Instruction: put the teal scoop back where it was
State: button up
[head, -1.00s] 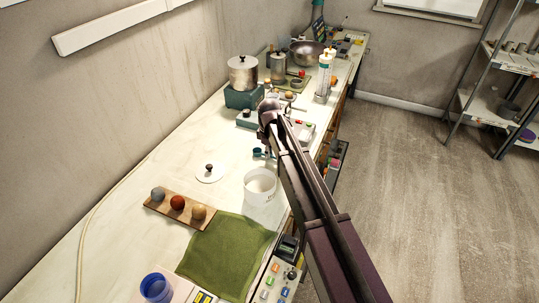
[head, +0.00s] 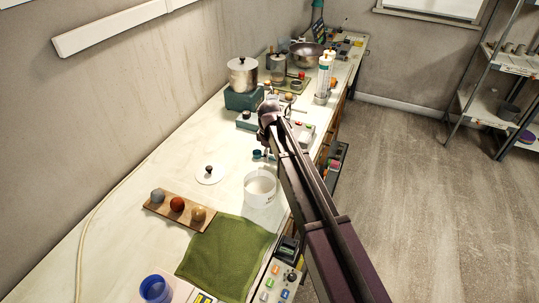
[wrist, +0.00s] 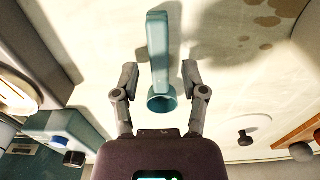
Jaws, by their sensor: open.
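The teal scoop (wrist: 158,62) shows in the middle of the wrist view. Its round cup is nearest my gripper and its flat handle points away toward the top of the picture. My gripper (wrist: 160,78) is open, with one finger on each side of the scoop and a visible gap to both. I cannot tell how high the scoop is above the counter. In the head view a small part of the scoop (head: 257,154) shows just left of my arm; the rest is hidden.
A white tub (head: 260,190) stands on the counter near the scoop. A white lid (head: 210,178) with a dark knob lies left of it. A board (head: 160,207) with three balls and a green cloth (head: 226,252) are nearer. A teal scale (wrist: 62,125) is at the wrist view's left.

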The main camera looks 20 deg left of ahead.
notch_tip(320, 180, up, 12)
jog(key=p, duration=1.2)
jog(key=shift+r, duration=0.1)
jog(key=shift+d, duration=0.1)
dwell(0.7)
jog(key=s+d+m, duration=0.5)
jog(key=d, duration=0.9)
jog(key=s+d+m, duration=0.6)
jog(key=d, duration=0.8)
jog(key=s+d+m, duration=0.5)
jog(key=d+m, duration=0.1)
jog(key=d, duration=0.8)
jog(key=shift+s+d, duration=0.3)
jog(key=shift+s, duration=0.1)
